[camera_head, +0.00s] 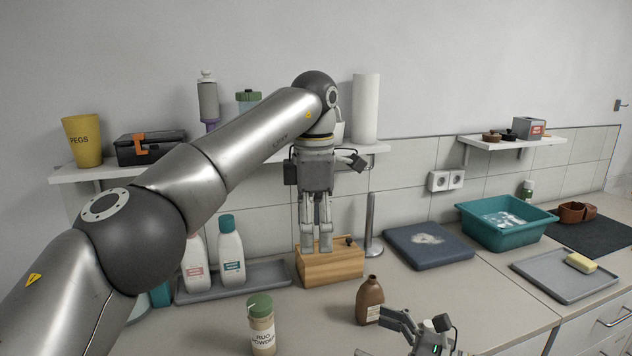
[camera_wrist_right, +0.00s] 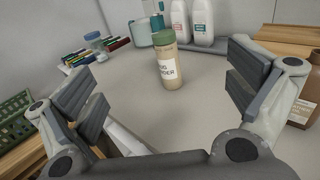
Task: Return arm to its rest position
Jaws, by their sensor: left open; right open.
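My left arm comes in from the left of the head view and reaches across the counter. My left gripper (camera_head: 316,243) points down, open, just over or in front of a wooden box (camera_head: 332,267); whether it touches the box I cannot tell. I see nothing held in it. My right gripper (camera_head: 418,328) is low at the bottom edge of the head view, partly cut off. In the right wrist view its fingers (camera_wrist_right: 163,85) are spread wide and empty. A rug powder jar (camera_head: 262,328) with a green lid stands beyond them, also seen in the wrist view (camera_wrist_right: 167,66).
A brown bottle (camera_head: 369,300) stands near my right gripper. White bottles (camera_head: 231,255) stand on a grey tray (camera_head: 262,281). A wall shelf (camera_head: 95,172) is behind my left arm.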

